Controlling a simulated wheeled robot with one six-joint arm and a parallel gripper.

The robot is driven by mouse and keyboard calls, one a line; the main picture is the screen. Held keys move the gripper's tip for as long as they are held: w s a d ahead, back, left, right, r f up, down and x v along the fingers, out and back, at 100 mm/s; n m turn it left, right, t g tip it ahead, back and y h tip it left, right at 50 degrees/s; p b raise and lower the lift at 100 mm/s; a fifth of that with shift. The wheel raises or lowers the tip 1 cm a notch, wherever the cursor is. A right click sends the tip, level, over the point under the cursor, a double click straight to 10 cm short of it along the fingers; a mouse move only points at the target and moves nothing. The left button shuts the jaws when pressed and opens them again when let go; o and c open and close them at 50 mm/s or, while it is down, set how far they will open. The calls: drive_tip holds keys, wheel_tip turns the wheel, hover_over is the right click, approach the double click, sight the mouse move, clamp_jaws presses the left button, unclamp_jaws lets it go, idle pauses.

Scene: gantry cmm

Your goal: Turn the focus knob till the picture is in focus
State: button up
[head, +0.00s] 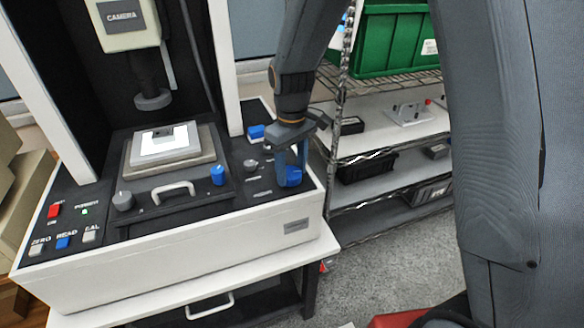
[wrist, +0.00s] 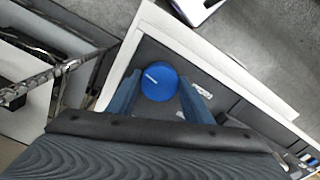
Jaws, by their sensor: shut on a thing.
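A blue knob (head: 294,177) stands on the dark panel at the machine's front right corner. My gripper (head: 289,160) reaches down over it from above, with its fingers at the knob's sides. In the wrist view the round blue knob top (wrist: 159,79) carries a short white mark. It lies between the two blue fingers of my gripper (wrist: 159,95), which is shut on it. A camera head (head: 121,20) with a dark lens (head: 152,98) hangs above a bright plate (head: 166,142) on the stage. No screen with the picture is in view.
A smaller blue knob (head: 217,175), grey knobs (head: 123,201) and a white handle (head: 174,190) are on the machine's front. ZERO, READ and CAL buttons (head: 63,242) sit at the front left. A wire shelf (head: 385,145) with a green crate (head: 395,42) stands close on the right.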

sight(292, 173)
drive_tip(key=shift+a+r+m+p, duration=0.1)
drive_tip(key=shift+m+p, duration=0.55)
drive_tip(key=shift+m, duration=1.65)
drive_tip(key=o, duration=1)
drive_tip(key=shift+o, duration=0.2)
drive_tip(key=shift+r+b, duration=1.05)
drive_tip(key=shift+r, duration=2.8)
drive_tip(key=s+d+f+m+t+b, duration=0.1)
drive_tip(key=s+d+f+m, duration=0.2)
drive_tip(key=s+d, duration=1.1)
wheel_tip(292, 173, down, 2)
drive_tip(key=shift+s+d+f+b, duration=0.15)
drive_tip(key=shift+s+d+b, duration=0.05)
drive_tip(key=shift+s+b, duration=0.1)
